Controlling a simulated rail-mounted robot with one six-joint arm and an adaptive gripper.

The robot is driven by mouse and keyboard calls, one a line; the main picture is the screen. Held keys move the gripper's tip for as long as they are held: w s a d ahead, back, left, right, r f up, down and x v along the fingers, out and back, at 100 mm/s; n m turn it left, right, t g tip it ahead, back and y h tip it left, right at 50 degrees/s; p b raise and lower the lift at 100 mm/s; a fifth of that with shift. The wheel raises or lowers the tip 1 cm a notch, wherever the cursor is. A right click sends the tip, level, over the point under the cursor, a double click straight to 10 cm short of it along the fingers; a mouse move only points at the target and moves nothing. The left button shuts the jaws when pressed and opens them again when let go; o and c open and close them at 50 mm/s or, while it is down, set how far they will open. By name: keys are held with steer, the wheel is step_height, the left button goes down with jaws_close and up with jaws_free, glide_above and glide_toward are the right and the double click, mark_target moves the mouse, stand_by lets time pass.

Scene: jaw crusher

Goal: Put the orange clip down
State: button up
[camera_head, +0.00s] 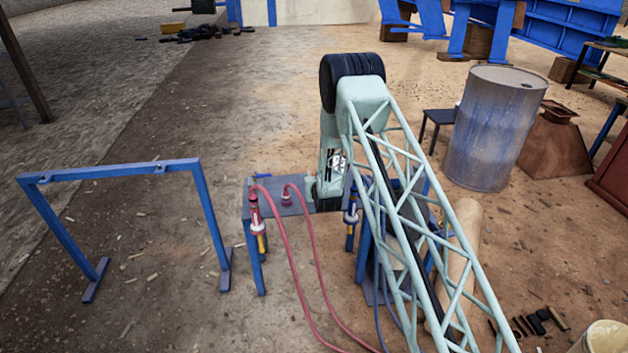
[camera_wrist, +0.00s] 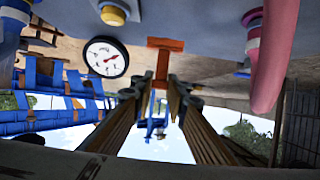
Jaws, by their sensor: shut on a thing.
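The orange clip (camera_wrist: 165,45) is a T-shaped piece in the wrist view, with a flat bar across the top and a stem running down between my fingertips. My gripper (camera_wrist: 160,90) is shut on its stem. The clip's bar lies close to the grey surface (camera_wrist: 195,22) of the blue-legged table; I cannot tell whether they touch. In the head view that table (camera_head: 270,207) is beside my arm, and my arm hides the gripper and clip.
A round pressure gauge (camera_wrist: 106,58) is left of the clip, with a yellow fitting (camera_wrist: 113,14) above it. A red hose (camera_wrist: 274,60) is close on the right. Red hoses (camera_head: 285,240) rise from the table. A blue frame (camera_head: 112,172) stands left; a steel drum (camera_head: 494,130) stands right.

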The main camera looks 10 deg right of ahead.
steer(key=s+r+p, duration=0.1)
steer(key=s, duration=1.4)
steer(key=shift+s+p, duration=0.3)
steer(key=shift+s+r, duration=0.1)
steer(key=shift+r, duration=0.05)
steer(key=s+r, duration=1.1)
steer(key=r, duration=0.1)
steer(key=shift+s+r, duration=0.15)
steer(key=shift+s, duration=0.1)
steer(key=shift+d, duration=0.1)
